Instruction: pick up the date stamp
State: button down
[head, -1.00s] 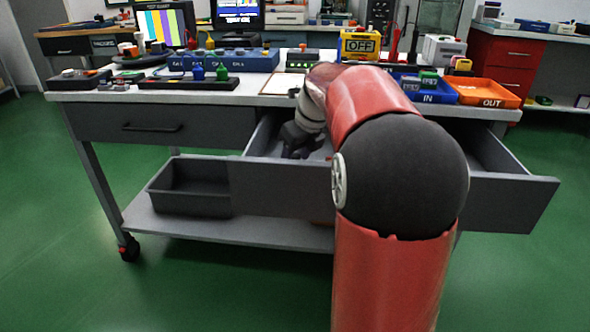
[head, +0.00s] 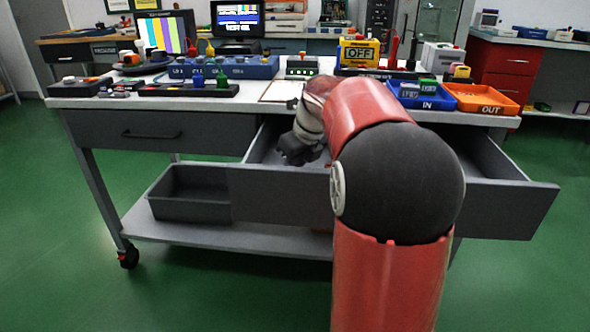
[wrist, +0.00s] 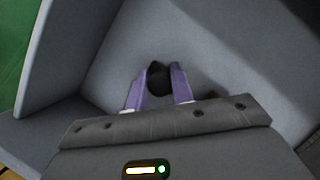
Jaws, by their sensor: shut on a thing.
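My gripper (wrist: 159,88) shows in the wrist view with its two purple fingers closed on a small dark, rounded thing, likely the date stamp (wrist: 159,76). Only its dark top shows between the fingers; the rest is hidden. Below it is the grey floor of the open drawer (wrist: 225,65). In the head view my gripper (head: 297,152) is over the left part of the open drawer (head: 280,195), and the held thing cannot be made out there.
The drawer's front and side walls stand close around my gripper. On the bench top are a blue IN tray (head: 425,102), an orange OUT tray (head: 481,106) and a clipboard (head: 281,91). A grey bin (head: 190,208) sits on the lower shelf.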

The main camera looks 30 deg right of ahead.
notch_tip(320, 180, up, 20)
jog(key=p, duration=0.4)
jog(key=shift+p, duration=0.35)
